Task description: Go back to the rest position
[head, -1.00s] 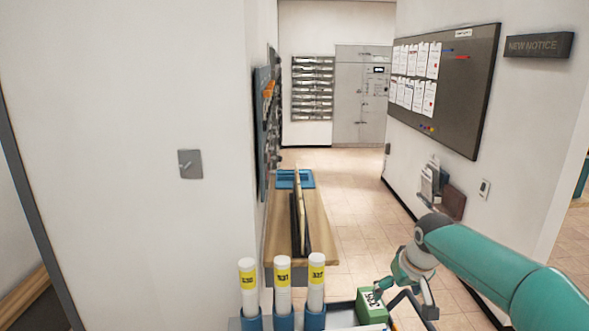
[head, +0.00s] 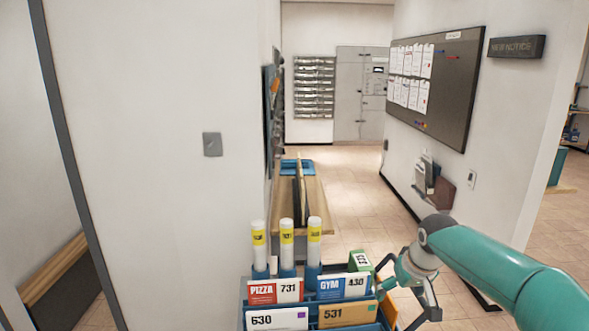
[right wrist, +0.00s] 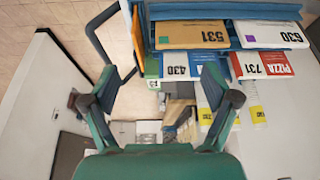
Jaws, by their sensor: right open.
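My right gripper (head: 405,288) is open and empty at the right side of the blue mail rack (head: 312,296). A green box (head: 360,262) stands in the rack's back right part, left of the gripper and clear of its fingers. In the right wrist view my open fingers (right wrist: 160,72) frame a gap, with the rack's edge and the green box (right wrist: 151,70) beyond it. The teal right arm comes in from the right. My left gripper is not in view.
The rack holds envelopes marked PIZZA 731 (head: 274,291), GYM 430 (head: 343,286), 630 (head: 277,319) and 531 (head: 347,313), and white tubes (head: 286,237). A wooden bench (head: 318,211) stands beyond. A notice board (head: 432,85) hangs right. Floor (head: 372,200) is clear down the corridor.

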